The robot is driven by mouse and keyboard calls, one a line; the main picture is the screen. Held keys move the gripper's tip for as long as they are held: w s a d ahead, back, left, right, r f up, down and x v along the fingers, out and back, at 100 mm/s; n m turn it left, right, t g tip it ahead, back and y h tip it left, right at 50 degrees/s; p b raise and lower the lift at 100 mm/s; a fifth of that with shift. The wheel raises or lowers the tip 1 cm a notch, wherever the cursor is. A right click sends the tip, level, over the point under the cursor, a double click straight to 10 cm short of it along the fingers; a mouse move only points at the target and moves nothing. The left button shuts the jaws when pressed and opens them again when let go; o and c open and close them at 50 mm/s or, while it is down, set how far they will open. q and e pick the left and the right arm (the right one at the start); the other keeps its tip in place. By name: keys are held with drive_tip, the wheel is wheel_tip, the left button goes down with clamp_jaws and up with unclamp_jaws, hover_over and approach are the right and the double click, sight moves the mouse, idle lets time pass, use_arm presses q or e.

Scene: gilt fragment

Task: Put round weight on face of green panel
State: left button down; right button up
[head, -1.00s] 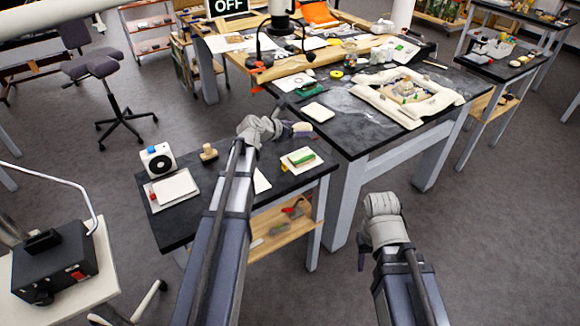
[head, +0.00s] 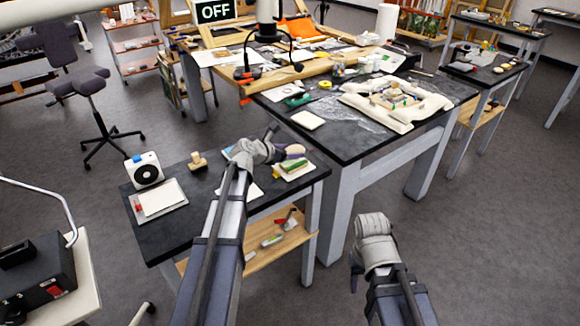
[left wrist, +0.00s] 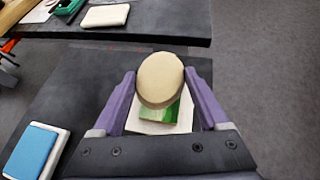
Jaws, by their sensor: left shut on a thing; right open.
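My left gripper (head: 283,151) is shut on the round weight (left wrist: 160,80), a beige disc held between its purple fingers. The weight also shows in the head view (head: 296,149). The green panel (left wrist: 174,113) lies on a white pad (left wrist: 145,126) on the small dark table, below the weight in the left wrist view and partly hidden by it. The panel shows in the head view (head: 295,165) just below the gripper. I cannot tell whether weight and panel touch. My right gripper (head: 357,272) is open and empty, off to the right over the floor.
The small table (head: 185,225) also holds a white-fronted device (head: 144,170), a small wooden piece (head: 198,161) and a pale tray (head: 159,198). A blue-topped pad (left wrist: 33,152) lies left of the panel. The larger dark table (head: 345,140) stands close behind.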

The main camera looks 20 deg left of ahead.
sight(290, 166)
use_arm(q)
drive_tip(key=shift+f+b, duration=1.9)
drive_tip(key=shift+b, duration=0.05)
drive_tip(key=shift+r, duration=0.15)
unclamp_jaws()
drive_tip(key=shift+r, duration=0.1)
drive_tip(key=p+v, duration=0.6)
drive_tip(key=v, duration=0.6)
